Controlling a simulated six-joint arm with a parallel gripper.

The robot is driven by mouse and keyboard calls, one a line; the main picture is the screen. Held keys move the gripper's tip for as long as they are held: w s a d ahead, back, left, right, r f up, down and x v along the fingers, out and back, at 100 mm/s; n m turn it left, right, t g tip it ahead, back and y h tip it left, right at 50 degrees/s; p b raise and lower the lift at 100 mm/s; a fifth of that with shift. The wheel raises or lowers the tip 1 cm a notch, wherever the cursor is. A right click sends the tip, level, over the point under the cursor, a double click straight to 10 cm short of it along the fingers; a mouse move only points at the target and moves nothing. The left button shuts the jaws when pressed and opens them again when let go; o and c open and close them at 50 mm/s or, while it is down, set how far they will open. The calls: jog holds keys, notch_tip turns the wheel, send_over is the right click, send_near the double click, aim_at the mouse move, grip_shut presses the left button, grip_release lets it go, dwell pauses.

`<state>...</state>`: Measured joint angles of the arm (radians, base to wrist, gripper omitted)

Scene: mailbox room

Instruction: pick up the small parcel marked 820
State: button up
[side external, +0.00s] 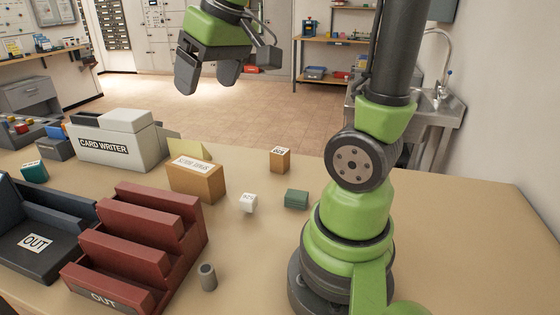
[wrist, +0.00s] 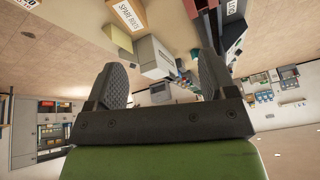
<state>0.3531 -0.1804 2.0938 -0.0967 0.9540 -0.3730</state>
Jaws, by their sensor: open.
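Small parcels stand on the tan table in the side external view. One is a brown cube (side external: 280,161) with a white label on top. Another is a white cube (side external: 248,203) with small dark marks. A dark green box (side external: 296,199) lies to the right of the white one. The print on these is too small to read surely, so I cannot tell which is marked 820. My gripper (side external: 208,82) is open and empty, high above the table's far edge, apart from all of them. In the wrist view its fingers (wrist: 163,75) are spread with nothing between them.
A larger labelled cardboard box (side external: 196,181) stands left of the small parcels. The card writer (side external: 112,140), a red stepped OUT rack (side external: 137,245), a dark OUT tray (side external: 40,246) and a grey cylinder (side external: 208,277) are farther left or nearer. The table's right side is clear.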

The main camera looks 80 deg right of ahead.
jog(key=w+d+f+g, duration=0.2)
jog(key=w+d+f, duration=0.15)
jog(key=d, duration=0.55)
jog(key=n+g, duration=0.1)
jog(key=g, duration=0.2)
send_over(280, 150)
jog(key=f, duration=1.6)
jog(key=shift+w+a+f, duration=0.1)
jog(key=shift+a+f, duration=0.05)
jog(key=shift+a, duration=0.25)
notch_tip(280, 150, down, 4)
jog(key=shift+d+f, duration=0.1)
jog(key=shift+f, duration=0.1)
jog(key=f, duration=0.5)
jog(key=shift+d+f, duration=0.2)
jog(key=shift+f, duration=0.15)
jog(key=shift+c, duration=0.3)
jog(key=c, duration=1)
